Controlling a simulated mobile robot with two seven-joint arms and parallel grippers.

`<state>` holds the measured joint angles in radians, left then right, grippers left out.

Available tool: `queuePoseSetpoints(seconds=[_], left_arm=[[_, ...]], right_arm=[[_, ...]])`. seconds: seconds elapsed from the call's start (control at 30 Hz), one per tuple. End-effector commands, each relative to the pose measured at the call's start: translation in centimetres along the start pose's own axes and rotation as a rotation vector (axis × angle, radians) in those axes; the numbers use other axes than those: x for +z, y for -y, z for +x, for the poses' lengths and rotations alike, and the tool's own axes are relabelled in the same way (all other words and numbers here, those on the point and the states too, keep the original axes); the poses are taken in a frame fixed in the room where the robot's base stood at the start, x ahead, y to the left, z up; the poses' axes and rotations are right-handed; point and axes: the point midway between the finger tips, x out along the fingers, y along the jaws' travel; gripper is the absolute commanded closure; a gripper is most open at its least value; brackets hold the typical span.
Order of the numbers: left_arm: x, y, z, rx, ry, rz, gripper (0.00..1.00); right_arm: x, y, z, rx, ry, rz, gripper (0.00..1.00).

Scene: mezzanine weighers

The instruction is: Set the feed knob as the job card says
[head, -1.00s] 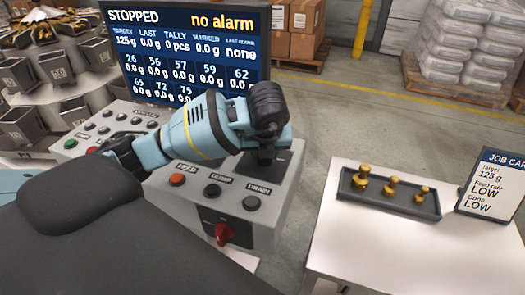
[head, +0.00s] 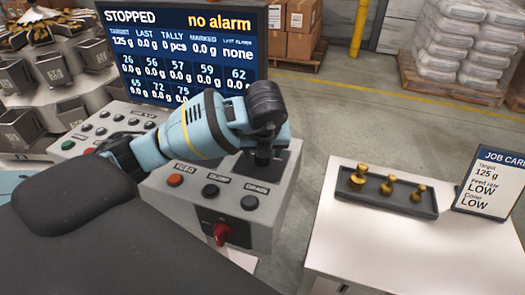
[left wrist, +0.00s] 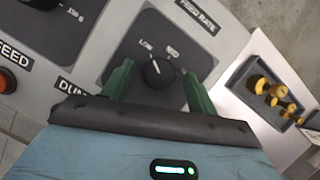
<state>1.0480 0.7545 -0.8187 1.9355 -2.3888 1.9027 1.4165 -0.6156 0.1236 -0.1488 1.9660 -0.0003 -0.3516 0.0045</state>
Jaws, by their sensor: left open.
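The feed knob (left wrist: 158,72) is a small black dial with a white mark, under the label FEED RATE in the left wrist view. My left gripper (left wrist: 157,80) is open, with one green finger on each side of the knob and gaps showing. In the head view my left gripper (head: 263,156) points down over the dark plate and hides the knob. The job card (head: 489,187) reads target 125 g, feed rate LOW, cone LOW. My right gripper is out of view.
The console (head: 165,195) has a red FEED button (head: 175,180), DUMP and DRAIN buttons and a red switch (head: 222,233) on its front. The screen (head: 180,60) reads STOPPED, no alarm. A tray (head: 385,205) with brass weights stands on the white table (head: 350,255).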

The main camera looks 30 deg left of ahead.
Motion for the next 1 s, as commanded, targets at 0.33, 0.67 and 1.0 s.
queuePoseSetpoints(seconds=[0.33,0.67,1.0], left_arm=[[0.2,0.1,-5.3,-0.007,0.007,-0.001,0.42],[0.1,0.0,-7.7,-0.003,0.003,-0.001,0.42],[0.0,0.0,-7.5,-0.002,0.000,0.000,0.42]], right_arm=[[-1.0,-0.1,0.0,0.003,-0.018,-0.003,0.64],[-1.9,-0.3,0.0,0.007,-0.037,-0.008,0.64],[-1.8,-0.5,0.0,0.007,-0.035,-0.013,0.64]])
